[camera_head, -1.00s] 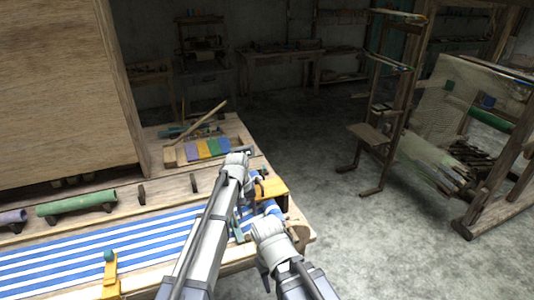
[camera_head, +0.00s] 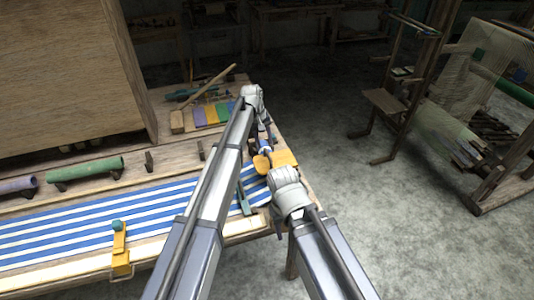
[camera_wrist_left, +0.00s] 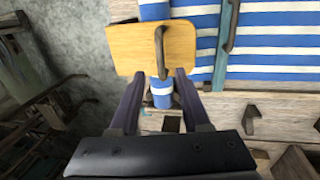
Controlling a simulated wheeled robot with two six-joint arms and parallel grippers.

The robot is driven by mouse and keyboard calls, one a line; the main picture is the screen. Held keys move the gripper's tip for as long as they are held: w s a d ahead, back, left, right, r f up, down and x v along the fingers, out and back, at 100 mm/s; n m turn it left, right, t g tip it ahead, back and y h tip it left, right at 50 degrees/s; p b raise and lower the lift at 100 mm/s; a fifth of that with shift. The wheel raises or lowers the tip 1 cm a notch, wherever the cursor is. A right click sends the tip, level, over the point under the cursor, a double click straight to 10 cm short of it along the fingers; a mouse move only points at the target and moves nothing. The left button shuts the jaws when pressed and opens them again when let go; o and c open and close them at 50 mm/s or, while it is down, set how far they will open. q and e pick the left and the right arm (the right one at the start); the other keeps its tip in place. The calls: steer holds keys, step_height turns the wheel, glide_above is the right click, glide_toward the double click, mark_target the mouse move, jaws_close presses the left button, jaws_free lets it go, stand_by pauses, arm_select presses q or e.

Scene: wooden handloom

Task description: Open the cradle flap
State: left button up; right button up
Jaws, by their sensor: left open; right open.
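The cradle flap looks like a tan-orange wooden board (camera_head: 284,158) at the right end of the loom bed. In the left wrist view the board (camera_wrist_left: 123,47) lies just beyond my fingers, with a dark curved handle on it. A blue-and-white striped roll (camera_wrist_left: 161,96) shows between my fingers. My left gripper (camera_wrist_left: 160,74) is open, one finger on each side of the roll; whether it touches the board I cannot tell. In the head view it (camera_head: 264,136) is above the board's far left side. My right gripper (camera_head: 288,180) is near the board's front edge, its fingers mostly hidden.
Striped cloth (camera_head: 90,219) covers the bed, with a yellow clamp (camera_head: 120,252) at its front edge. A green roll (camera_head: 86,169) lies behind it. A large wooden panel (camera_head: 65,75) rises at the left. The floor at the right is clear up to a standing loom (camera_head: 470,95).

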mark_target(268, 154)
arm_select(q)
steer(key=f+b, duration=0.2)
steer(key=d+f+b, duration=0.1)
steer(key=f+b, duration=0.2)
steer(key=shift+w+f, duration=0.1)
steer(key=shift+f, duration=0.25)
steer(key=shift+c, duration=0.4)
jaws_close()
stand_by(0.8)
